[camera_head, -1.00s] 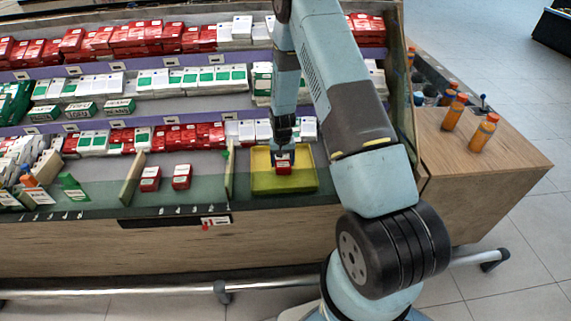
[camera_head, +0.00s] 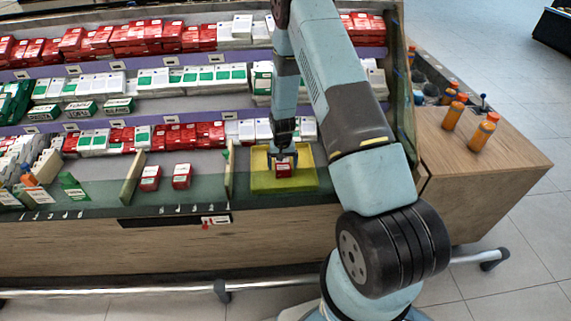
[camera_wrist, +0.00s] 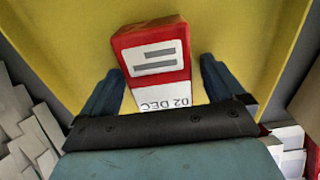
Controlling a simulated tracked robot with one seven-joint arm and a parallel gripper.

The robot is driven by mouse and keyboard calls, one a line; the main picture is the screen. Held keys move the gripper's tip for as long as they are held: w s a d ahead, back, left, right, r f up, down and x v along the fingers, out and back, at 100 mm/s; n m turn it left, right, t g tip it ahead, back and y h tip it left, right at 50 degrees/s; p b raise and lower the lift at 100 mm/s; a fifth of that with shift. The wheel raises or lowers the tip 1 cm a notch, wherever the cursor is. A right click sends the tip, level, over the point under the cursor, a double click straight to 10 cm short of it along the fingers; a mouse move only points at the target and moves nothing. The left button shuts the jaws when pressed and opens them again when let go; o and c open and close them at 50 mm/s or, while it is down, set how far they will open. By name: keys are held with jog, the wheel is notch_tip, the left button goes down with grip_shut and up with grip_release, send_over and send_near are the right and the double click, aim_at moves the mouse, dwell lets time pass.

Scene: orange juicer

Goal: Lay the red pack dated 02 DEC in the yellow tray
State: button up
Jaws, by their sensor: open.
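The red pack (camera_wrist: 152,58) has a white label that reads 02 DEC, upside down in the wrist view. It lies in the yellow tray (camera_wrist: 60,28). In the head view the pack (camera_head: 284,171) is inside the yellow tray (camera_head: 307,181) at the right end of the counter. My gripper (camera_wrist: 160,78) is open, with one finger on each side of the pack's near part and gaps showing beside it. In the head view my gripper (camera_head: 282,158) is just above and behind the pack.
Two more red packs (camera_head: 150,178) (camera_head: 181,176) lie left of the tray, between low wooden dividers (camera_head: 132,179). Shelves behind hold rows of red, white and green packs. Orange bottles (camera_head: 483,132) stand on the wooden side cabinet at right.

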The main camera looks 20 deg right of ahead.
notch_tip(320, 180, up, 12)
notch_tip(320, 180, up, 16)
jog(key=t, duration=0.1)
send_over(283, 162)
jog(key=s, duration=0.3)
jog(key=s+r+n+t, duration=0.1)
jog(key=s+r, duration=0.3)
jog(key=r, duration=0.3)
jog(key=s+r+t, duration=0.1)
jog(key=s+r, duration=0.3)
jog(key=r, duration=0.4)
jog(key=s+r+t, duration=0.1)
jog(key=s+r, duration=0.3)
jog(key=s, duration=0.4)
jog(key=s+r, duration=0.4)
jog(key=s, duration=0.4)
jog(key=s+d+r+n+t, duration=0.1)
jog(key=s+r, duration=0.3)
jog(key=s, duration=0.4)
jog(key=shift+t, duration=0.3)
jog(key=shift+c, duration=0.2)
